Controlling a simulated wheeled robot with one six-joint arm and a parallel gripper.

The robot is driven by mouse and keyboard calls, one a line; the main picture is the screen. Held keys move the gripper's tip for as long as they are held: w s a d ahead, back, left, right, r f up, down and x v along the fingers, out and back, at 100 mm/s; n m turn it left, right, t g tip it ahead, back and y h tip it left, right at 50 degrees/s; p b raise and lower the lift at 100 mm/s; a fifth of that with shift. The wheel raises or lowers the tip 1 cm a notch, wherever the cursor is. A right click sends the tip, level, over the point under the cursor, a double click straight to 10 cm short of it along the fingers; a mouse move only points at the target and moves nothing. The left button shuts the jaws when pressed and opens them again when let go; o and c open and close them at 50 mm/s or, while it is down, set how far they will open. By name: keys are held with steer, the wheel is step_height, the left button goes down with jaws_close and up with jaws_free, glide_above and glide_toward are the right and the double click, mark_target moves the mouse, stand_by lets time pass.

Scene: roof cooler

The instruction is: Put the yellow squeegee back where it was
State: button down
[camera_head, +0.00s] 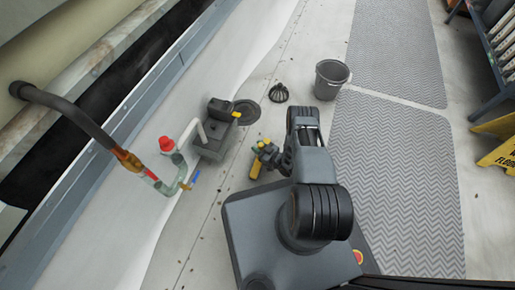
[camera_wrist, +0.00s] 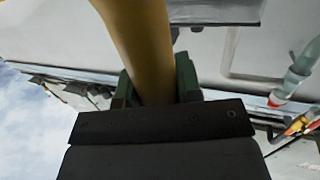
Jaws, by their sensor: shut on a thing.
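The yellow squeegee shows in the wrist view as a thick yellow handle (camera_wrist: 143,45) running up from between the jaws. My gripper (camera_wrist: 158,85) is shut on this handle, with a green jaw on each side of it. In the head view my gripper (camera_head: 264,150) is left of my arm, above the pale floor, and a short yellow piece of the squeegee (camera_head: 256,168) shows below it. The rest of the squeegee is hidden or out of frame.
A black strainer (camera_head: 279,93) and grey bucket (camera_head: 331,79) stand farther back. Grey matting (camera_head: 395,170) lies right. A yellow floor sign (camera_head: 497,143) is at the right edge.

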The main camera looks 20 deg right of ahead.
steer(key=c, duration=0.8)
jaws_free()
steer(key=shift+r, duration=0.1)
